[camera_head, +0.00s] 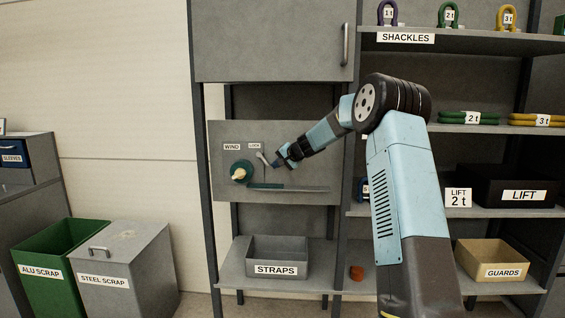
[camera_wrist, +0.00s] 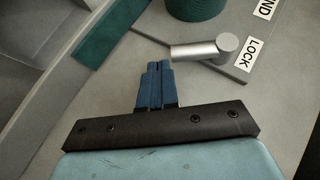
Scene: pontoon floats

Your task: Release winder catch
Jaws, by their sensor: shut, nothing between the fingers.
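The catch is a short silver lever (camera_head: 263,158) below the LOCK label (camera_head: 254,146) on the grey panel. In the wrist view the lever (camera_wrist: 195,50) runs from its round pivot beside the LOCK label (camera_wrist: 250,55) to a free end close to my fingertips. The winder is a green drum (camera_head: 243,166) with a pale knob, under the WIND label (camera_head: 231,147); part of the drum (camera_wrist: 195,8) shows in the wrist view. My gripper (camera_head: 275,163) is shut and empty, its blue fingertips (camera_wrist: 157,65) beside the lever's free end. I cannot tell whether they touch it.
A grey STRAPS bin (camera_head: 277,248) stands on the shelf below. A closed cabinet (camera_head: 270,40) is above. Shelves with shackles are at right.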

